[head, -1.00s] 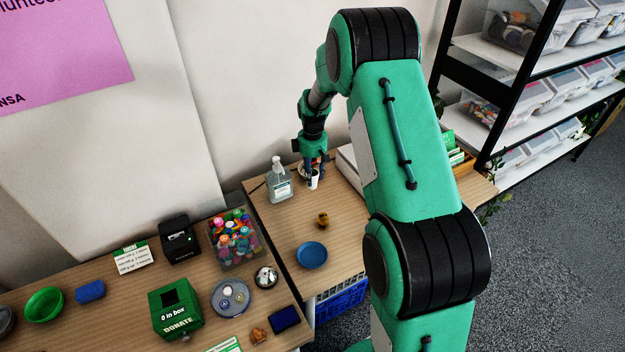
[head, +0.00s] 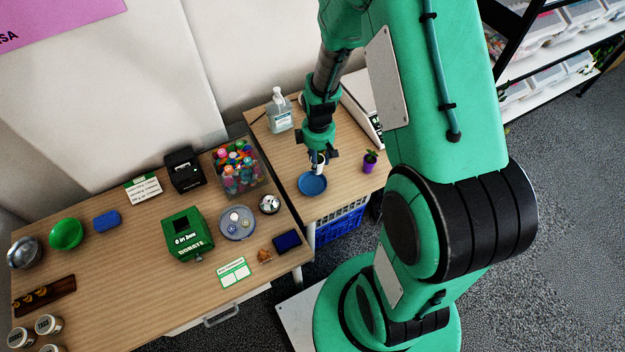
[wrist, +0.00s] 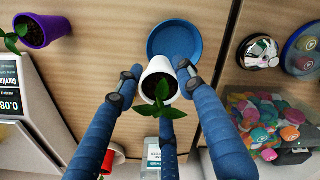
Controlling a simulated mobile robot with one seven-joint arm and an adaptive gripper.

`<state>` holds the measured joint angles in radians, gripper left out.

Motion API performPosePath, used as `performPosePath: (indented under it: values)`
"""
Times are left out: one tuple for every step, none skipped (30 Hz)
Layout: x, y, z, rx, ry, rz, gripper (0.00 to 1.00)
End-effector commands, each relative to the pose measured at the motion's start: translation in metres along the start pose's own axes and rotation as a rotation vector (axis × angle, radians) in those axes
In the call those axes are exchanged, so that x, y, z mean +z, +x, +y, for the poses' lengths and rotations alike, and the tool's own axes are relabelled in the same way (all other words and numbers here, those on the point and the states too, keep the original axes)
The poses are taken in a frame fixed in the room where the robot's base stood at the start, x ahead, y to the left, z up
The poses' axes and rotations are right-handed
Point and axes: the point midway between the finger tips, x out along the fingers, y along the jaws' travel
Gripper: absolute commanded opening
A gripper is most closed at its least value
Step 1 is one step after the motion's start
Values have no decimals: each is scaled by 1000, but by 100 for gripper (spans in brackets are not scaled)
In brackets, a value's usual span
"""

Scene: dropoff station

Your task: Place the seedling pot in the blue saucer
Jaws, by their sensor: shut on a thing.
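The white seedling pot (wrist: 157,65) holds dark soil and a green seedling. My gripper (wrist: 160,82) is shut on this pot, its blue fingers around the sides. In the head view my gripper (head: 318,158) holds the pot (head: 320,168) just behind the blue saucer (head: 312,185). The saucer also shows in the wrist view (wrist: 172,32), empty where visible, partly hidden behind the pot. The pot looks roughly upright. I cannot tell the exact gap between pot and saucer.
A purple pot with a plant (head: 370,161) stands to the right of the saucer. A sanitizer bottle (head: 280,112) is behind. A clear bin of colourful items (head: 238,167) and a green donation box (head: 185,234) stand left on the adjoining table.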

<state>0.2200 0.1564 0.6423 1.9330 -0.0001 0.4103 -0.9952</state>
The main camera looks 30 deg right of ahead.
Motion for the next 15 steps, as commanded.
performPosePath:
  values:
    - [10, -3, -21, -2, -3, -1, 11]
    - [16, -2, -32, -2, -4, -1, 11]
    - [23, -1, -47, -2, -5, -2, 11]
    - [28, 0, -58, -2, -6, -2, 11]
    - [34, 0, -68, -1, -6, -1, 11]
    - [41, 1, -81, -2, -7, -2, 11]
    - [46, 1, -90, -1, -7, -1, 11]
    - [51, 1, -99, -1, -7, -1, 11]
    - [57, 2, -110, -1, -7, -1, 11]
    - [61, 2, -117, -2, -8, -1, 11]
    - [65, 2, -124, 0, -8, 0, 11]
    - [69, 2, -132, 0, -9, 0, 11]
    - [73, 2, -137, -1, -9, 0, 11]
    - [75, 2, -142, 0, -10, 0, 11]
    - [78, 2, -147, 0, -10, 0, 11]
